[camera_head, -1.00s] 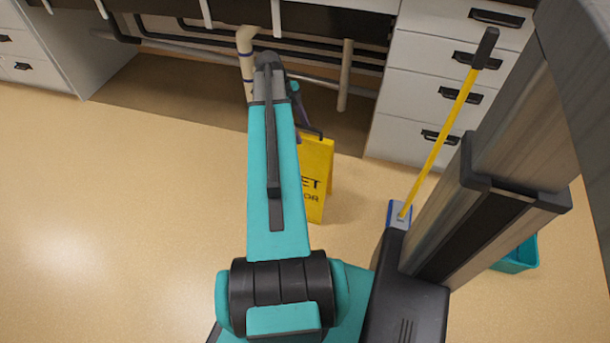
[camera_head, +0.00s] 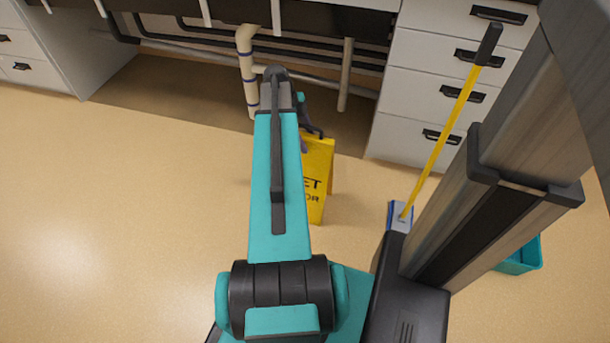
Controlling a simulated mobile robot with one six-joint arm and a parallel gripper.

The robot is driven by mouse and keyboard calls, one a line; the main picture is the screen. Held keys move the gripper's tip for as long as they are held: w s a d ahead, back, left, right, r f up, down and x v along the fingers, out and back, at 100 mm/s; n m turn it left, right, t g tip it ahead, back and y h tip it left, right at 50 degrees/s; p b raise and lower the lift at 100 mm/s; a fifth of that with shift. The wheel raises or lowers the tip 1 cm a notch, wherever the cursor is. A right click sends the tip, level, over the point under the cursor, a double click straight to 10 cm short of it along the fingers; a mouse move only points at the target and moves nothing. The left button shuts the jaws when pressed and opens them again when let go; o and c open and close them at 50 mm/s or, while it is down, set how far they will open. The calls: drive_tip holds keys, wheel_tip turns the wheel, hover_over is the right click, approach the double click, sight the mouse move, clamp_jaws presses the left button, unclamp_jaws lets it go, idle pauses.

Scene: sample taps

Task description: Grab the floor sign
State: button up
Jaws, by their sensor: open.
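The yellow floor sign (camera_head: 317,178) stands upright on the tan floor near the middle of the picture, with black lettering partly showing. My teal arm covers its left side. My gripper (camera_head: 312,134) is mostly hidden behind the arm; a dark part of it shows at the top edge of the sign. It is open. Whether its fingers are around the sign's top or only beside it, I cannot tell.
A yellow-handled mop (camera_head: 440,140) stands right of the sign, with a teal bucket (camera_head: 522,257) further right. White drawers (camera_head: 425,100) and a bench with pale pipes (camera_head: 246,65) are behind. The floor at left is clear.

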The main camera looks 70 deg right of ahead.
idle(0.3)
clamp_jaws()
idle(1.3)
